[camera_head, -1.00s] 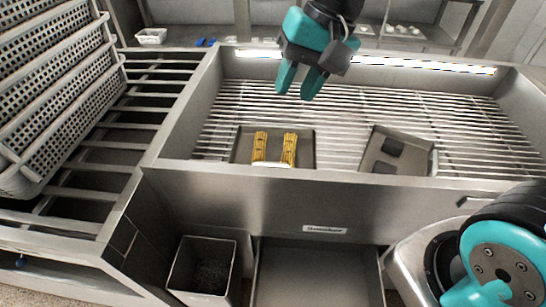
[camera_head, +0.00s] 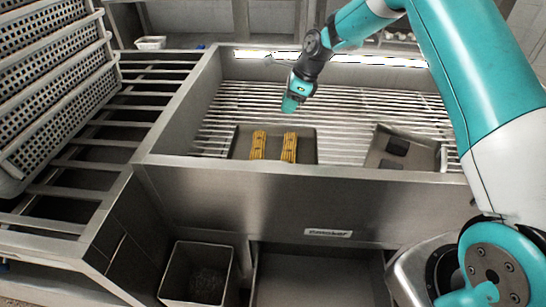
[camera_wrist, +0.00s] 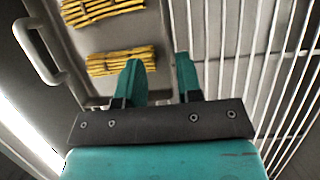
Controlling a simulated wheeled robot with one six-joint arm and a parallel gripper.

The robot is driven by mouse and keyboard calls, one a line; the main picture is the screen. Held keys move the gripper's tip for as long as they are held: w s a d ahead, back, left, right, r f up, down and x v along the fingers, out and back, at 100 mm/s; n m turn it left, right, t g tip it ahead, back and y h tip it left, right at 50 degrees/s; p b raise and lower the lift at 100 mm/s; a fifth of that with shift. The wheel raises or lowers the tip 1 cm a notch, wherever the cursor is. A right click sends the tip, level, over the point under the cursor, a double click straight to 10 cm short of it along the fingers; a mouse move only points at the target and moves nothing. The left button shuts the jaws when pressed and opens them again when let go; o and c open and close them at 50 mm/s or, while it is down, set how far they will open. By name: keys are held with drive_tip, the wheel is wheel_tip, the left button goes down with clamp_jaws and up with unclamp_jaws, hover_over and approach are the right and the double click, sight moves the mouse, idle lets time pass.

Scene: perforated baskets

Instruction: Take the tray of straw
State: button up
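The tray of straw is a shallow grey tray (camera_head: 272,148) holding two yellow straw bundles (camera_head: 258,145), on the wire rack at the near side of the steel basin. In the wrist view the tray (camera_wrist: 85,65) shows at the upper left with the bundles (camera_wrist: 122,60) and a grey loop handle (camera_wrist: 38,50). My gripper (camera_head: 290,104) is above the rack just behind the tray. In the wrist view its two teal fingers (camera_wrist: 160,75) stand apart with nothing between them, near the tray's edge.
A second grey tray (camera_head: 372,162) with dark pieces lies to the right on the same rack. Perforated baskets (camera_head: 60,110) are stacked at the left on slatted bars. The basin's front wall (camera_head: 300,195) rises before the trays. A square bin (camera_head: 172,272) stands below.

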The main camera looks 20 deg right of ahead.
sight(276, 127)
drive_tip(key=x, duration=0.5)
drive_tip(key=shift+d+p+x, duration=0.15)
drive_tip(key=shift+p+x, duration=0.05)
drive_tip(key=shift+x, duration=1.15)
drive_tip(key=shift+d+p+x, duration=0.1)
drive_tip(key=shift+p+x, duration=0.05)
drive_tip(key=shift+x, duration=1.2)
drive_tip(key=shift+w, duration=0.15)
clamp_jaws()
